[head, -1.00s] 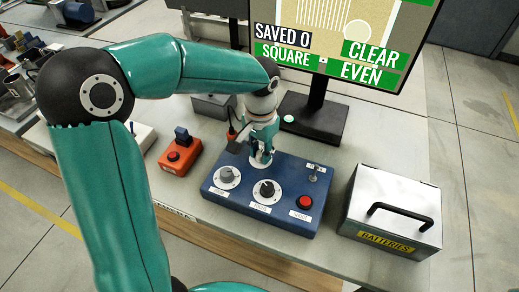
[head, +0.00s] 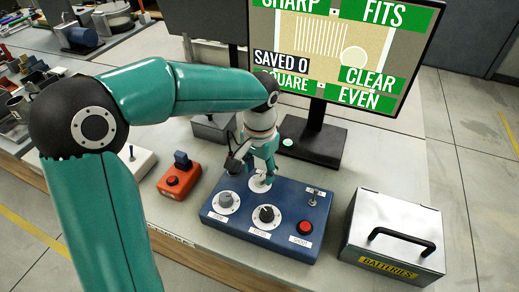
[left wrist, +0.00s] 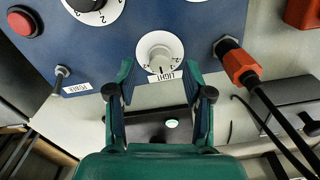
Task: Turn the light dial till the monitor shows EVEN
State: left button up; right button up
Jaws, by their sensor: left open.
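The monitor (head: 345,50) shows green labels SHARP, FITS, SQUARE, CLEAR and EVEN, plus SAVED 0 on black. Its top edge is cut off in the head view. The light dial (left wrist: 160,57) is a pale knob on a white disc, above a LIGHT label in the left wrist view. It sits on the blue control panel (head: 285,254). My left gripper (left wrist: 160,85) is open and empty, its fingertips on either side of the dial's label edge, with the knob just beyond them. In the head view the gripper (head: 262,160) partly hides the dial. My right gripper is not in view.
The panel also has a grey dial (head: 226,199), a black dial (head: 266,214), a red button (head: 305,227) and a POWER toggle (head: 314,197). An orange box (head: 179,182) stands left; a metal BATTERIES case (head: 393,230) stands right. An orange cable plug (left wrist: 240,65) is close beside the dial.

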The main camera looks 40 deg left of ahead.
aim_at(260, 178)
pick_arm(q)
notch_tip(260, 178, up, 10)
jog(key=shift+f, duration=0.25)
dwell(0.5)
